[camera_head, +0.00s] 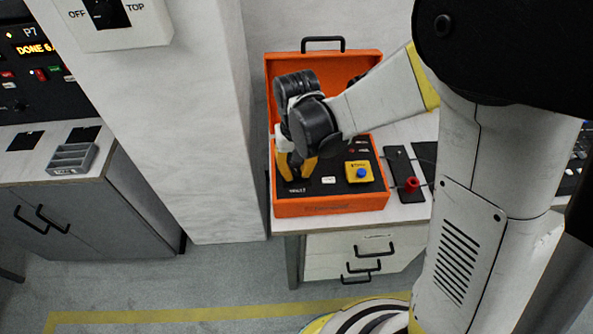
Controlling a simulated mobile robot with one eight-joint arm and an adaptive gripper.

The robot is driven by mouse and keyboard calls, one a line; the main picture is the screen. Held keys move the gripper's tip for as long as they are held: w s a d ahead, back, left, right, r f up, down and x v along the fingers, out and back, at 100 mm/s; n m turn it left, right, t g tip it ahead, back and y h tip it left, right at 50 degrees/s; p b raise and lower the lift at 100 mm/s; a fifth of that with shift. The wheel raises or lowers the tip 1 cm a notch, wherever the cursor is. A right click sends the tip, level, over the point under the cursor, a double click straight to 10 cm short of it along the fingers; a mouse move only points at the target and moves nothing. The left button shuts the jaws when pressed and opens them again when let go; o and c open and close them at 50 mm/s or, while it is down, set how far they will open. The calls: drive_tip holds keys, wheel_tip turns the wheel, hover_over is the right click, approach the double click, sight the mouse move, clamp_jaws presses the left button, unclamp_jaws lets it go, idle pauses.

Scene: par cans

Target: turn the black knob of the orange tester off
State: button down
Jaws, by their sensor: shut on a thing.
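The orange tester (330,208) is an open case on the counter at the centre, with its lid up at the back and a dark panel inside. My gripper (297,174) points down over the left part of that panel, its yellow fingers low at the panel. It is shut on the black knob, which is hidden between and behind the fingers. The knob's angle cannot be seen. A yellow box with a blue button (361,172) sits on the panel to the right of my gripper.
A white pillar (190,120) stands left of the tester. A red piece (411,184) and dark plates lie on the counter to the right. A grey tray (73,159) sits on the left counter. Drawers with black handles are below the tester.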

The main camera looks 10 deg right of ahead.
drive_tip(key=n, duration=0.4)
drive_tip(key=shift+n, duration=0.4)
drive_tip(key=n, duration=0.3)
drive_tip(key=shift+n, duration=0.3)
drive_tip(key=n, duration=0.4)
drive_tip(key=shift+n, duration=1.9)
drive_tip(key=c, duration=1.2)
unclamp_jaws()
